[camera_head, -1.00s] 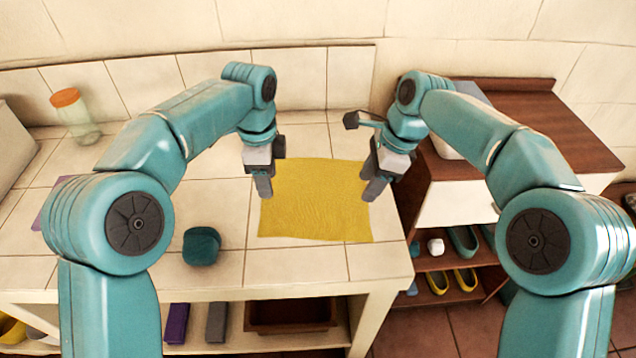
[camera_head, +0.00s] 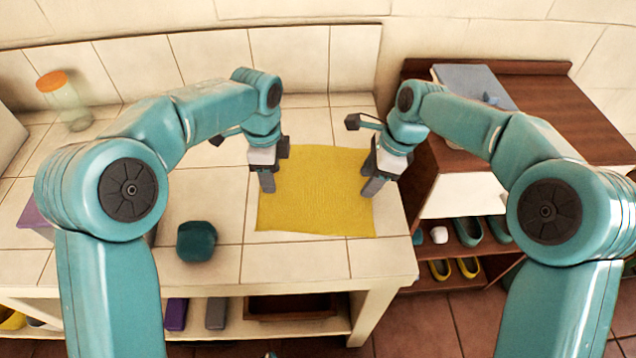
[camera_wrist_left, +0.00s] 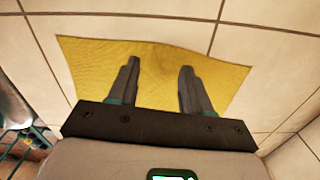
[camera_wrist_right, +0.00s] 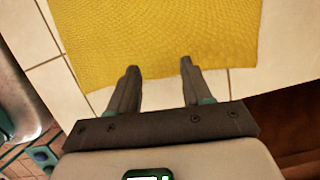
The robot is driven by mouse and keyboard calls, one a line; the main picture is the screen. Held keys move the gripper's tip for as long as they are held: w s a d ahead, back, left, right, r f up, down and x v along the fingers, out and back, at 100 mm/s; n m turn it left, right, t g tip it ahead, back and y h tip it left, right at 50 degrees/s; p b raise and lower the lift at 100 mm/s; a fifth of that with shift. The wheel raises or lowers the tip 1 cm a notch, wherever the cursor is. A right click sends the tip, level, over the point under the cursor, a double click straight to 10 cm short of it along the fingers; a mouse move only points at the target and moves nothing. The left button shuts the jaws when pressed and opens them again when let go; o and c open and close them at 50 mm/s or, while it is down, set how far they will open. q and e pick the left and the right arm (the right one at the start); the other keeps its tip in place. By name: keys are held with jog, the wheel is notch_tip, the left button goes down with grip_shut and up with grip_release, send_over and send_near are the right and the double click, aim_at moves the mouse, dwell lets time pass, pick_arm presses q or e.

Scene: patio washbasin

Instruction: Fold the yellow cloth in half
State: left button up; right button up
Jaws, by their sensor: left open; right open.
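The yellow cloth (camera_head: 315,195) lies flat and unfolded on the tiled counter, with slightly wavy edges. My left gripper (camera_head: 268,187) is open and empty at the cloth's left edge. In the left wrist view its two fingers (camera_wrist_left: 158,78) are apart over the cloth (camera_wrist_left: 105,62). My right gripper (camera_head: 373,188) is open and empty at the cloth's right edge. In the right wrist view its fingers (camera_wrist_right: 158,75) are apart and their tips overlap the cloth's edge (camera_wrist_right: 165,35). I cannot tell whether any fingertip touches the cloth.
A dark teal object (camera_head: 197,241) sits on the counter left of the cloth. A glass jar with an orange lid (camera_head: 66,98) stands at the back left. A wooden cabinet (camera_head: 545,110) with shoes below is at the right. The counter's front edge (camera_head: 200,290) is clear.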

pick_arm(q)
jog(key=shift+s+f, duration=0.15)
pick_arm(e)
jog(key=shift+s+f, duration=0.15)
pick_arm(q)
jog(key=shift+w+a+f, duration=0.1)
jog(key=shift+w+f, duration=0.1)
pick_arm(e)
jog(key=shift+w+f, duration=0.15)
jog(key=shift+w, duration=0.05)
jog(key=shift+f, duration=0.1)
pick_arm(q)
jog(key=shift+s, duration=0.1)
pick_arm(e)
jog(key=shift+s, duration=0.15)
pick_arm(q)
jog(key=shift+f, duration=0.1)
jog(key=shift+c, duration=0.3)
pick_arm(e)
jog(key=shift+c, duration=0.3)
pick_arm(q)
grip_shut()
pick_arm(e)
grip_shut()
